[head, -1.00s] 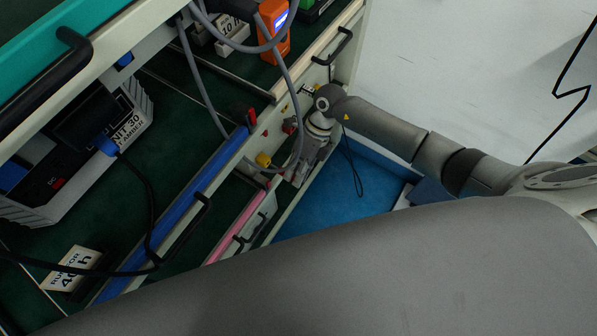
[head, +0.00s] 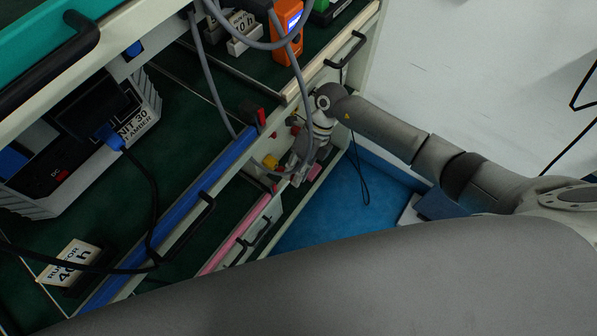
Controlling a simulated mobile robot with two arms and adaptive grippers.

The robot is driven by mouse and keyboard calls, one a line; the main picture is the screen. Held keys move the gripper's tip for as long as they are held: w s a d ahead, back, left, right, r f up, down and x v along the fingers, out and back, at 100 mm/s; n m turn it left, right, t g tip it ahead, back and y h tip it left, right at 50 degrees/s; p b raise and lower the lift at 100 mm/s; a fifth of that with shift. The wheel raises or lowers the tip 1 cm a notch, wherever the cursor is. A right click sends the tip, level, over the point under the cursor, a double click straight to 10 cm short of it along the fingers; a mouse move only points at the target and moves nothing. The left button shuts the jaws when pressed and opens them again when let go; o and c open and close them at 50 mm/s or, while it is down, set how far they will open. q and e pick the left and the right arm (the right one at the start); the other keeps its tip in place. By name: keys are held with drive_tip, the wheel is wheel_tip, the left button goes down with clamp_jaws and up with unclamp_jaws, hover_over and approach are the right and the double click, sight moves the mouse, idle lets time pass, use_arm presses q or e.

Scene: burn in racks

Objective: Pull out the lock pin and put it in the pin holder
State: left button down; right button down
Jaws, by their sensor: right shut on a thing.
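My right gripper (head: 297,172) reaches down against the front of the rack, beside a yellow knob (head: 271,161). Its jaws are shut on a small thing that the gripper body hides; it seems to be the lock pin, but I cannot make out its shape. I cannot pick out the pin holder for sure. My left gripper is not in view.
A blue-edged shelf (head: 184,212) and a pink-edged one (head: 235,232) with black handles lie left of the gripper. Grey cables (head: 297,75) hang close to it. An orange meter (head: 288,30) stands above. Blue floor (head: 325,215) is open to the right.

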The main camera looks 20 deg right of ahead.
drive_tip(key=shift+w+a, duration=0.15)
drive_tip(key=shift+w, duration=0.1)
drive_tip(key=shift+w+a, duration=0.15)
drive_tip(key=c, duration=1.3)
unclamp_jaws()
drive_tip(key=shift+r, duration=0.1)
